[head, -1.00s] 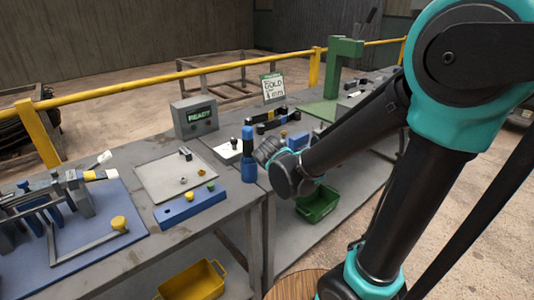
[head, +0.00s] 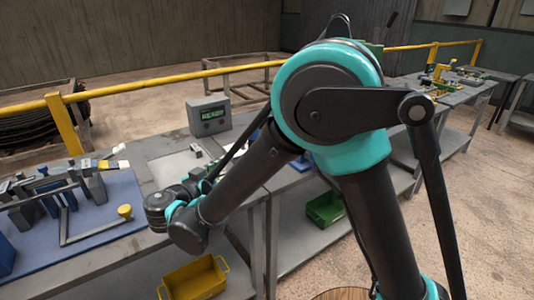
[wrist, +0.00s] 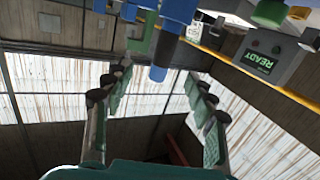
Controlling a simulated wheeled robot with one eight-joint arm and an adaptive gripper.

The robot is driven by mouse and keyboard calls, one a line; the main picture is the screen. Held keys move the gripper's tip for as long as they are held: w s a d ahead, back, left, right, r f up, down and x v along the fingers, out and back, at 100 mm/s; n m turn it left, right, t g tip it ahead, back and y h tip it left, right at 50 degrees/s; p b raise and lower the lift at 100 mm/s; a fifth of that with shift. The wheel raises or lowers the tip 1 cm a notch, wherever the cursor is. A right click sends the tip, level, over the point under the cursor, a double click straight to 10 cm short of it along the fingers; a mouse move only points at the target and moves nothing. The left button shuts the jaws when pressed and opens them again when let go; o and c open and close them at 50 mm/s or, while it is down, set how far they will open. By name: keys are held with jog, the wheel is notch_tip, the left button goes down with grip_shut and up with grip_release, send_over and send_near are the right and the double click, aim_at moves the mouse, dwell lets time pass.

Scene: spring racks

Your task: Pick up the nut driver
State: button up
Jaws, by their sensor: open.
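In the wrist view, which is upside down, my gripper (wrist: 160,75) is open, with one finger on each side and nothing held between them. A blue cylindrical handle, which looks like the nut driver (wrist: 166,50), shows near the top centre. It lines up with the gap between the fingertips; whether it is between them or beyond them I cannot tell. In the head view my arm crosses the bench and hides most of the area around this tool. The gripper's fingers cannot be made out there.
The grey READY box (head: 209,117) stands at the back of the bench. A blue mat (head: 110,205) with a clamp rack lies at left. A yellow bin (head: 194,280) and a green bin (head: 325,210) sit below bench level. A yellow rail (head: 200,74) runs behind.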

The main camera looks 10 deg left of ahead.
jog(key=shift+t, duration=0.4)
jog(key=x, duration=0.9)
jog(key=a+x, duration=0.1)
jog(key=x, duration=0.4)
jog(key=shift+w+d+r, duration=0.15)
jog(key=shift+w+r, duration=0.05)
jog(key=shift+w, duration=0.25)
jog(key=shift+c, duration=0.6)
grip_shut()
